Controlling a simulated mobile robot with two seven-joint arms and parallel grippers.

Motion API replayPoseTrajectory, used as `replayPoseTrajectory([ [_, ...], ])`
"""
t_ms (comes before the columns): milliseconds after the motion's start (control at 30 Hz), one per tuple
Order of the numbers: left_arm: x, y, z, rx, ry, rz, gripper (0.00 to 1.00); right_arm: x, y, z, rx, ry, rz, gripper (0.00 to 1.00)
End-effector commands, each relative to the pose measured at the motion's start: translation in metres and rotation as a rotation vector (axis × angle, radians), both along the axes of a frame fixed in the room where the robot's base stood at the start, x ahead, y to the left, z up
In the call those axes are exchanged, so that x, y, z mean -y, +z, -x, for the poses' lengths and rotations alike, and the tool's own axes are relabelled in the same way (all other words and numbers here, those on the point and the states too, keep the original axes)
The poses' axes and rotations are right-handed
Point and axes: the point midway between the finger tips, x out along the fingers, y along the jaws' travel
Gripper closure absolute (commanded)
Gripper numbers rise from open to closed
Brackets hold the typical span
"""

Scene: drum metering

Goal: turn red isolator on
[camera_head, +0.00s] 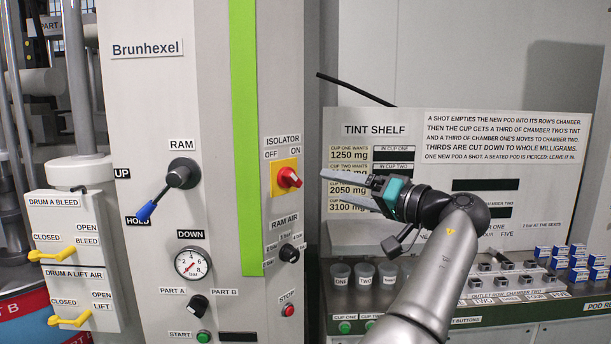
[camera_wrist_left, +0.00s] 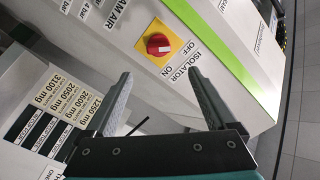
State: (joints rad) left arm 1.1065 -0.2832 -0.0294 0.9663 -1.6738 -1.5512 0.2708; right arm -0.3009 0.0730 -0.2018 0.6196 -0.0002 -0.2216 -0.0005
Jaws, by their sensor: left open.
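The red isolator knob (camera_head: 289,178) sits on a yellow plate (camera_head: 278,178) on the grey machine panel, under the label ISOLATOR with OFF at left and ON at right. In the left wrist view the round red knob (camera_wrist_left: 158,44) shows beyond the fingertips, roughly centred between them. I cannot tell for sure which label it is set to. My left gripper (camera_head: 326,186) is open and empty, to the right of the knob, fingers pointing at it with a gap. It also shows in the left wrist view (camera_wrist_left: 157,77). My right gripper is out of view.
A RAM AIR knob (camera_head: 289,252) and a red STOP button (camera_head: 288,310) are below the isolator. A RAM lever (camera_head: 178,180) with a blue tip is to the left. The tint shelf (camera_head: 540,318) with cups and boxes stands behind my arm at right.

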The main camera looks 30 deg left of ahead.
Motion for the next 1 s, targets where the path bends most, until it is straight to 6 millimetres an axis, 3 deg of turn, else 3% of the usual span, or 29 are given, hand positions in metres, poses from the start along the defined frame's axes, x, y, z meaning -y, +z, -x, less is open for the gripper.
replayPoseTrajectory([
  [300,-0.07,0.001,-0.016,-0.003,0.002,0.0,0.1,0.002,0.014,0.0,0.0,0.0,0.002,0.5],
  [500,-0.101,0.001,-0.024,-0.003,0.0,-0.001,0.1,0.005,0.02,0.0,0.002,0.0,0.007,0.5],
  [700,-0.116,0.0,-0.028,-0.002,-0.001,0.0,0.1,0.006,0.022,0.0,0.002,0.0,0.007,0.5],
  [1000,-0.118,-0.001,-0.029,-0.002,-0.002,0.0,0.1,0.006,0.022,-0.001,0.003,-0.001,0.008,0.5],
])
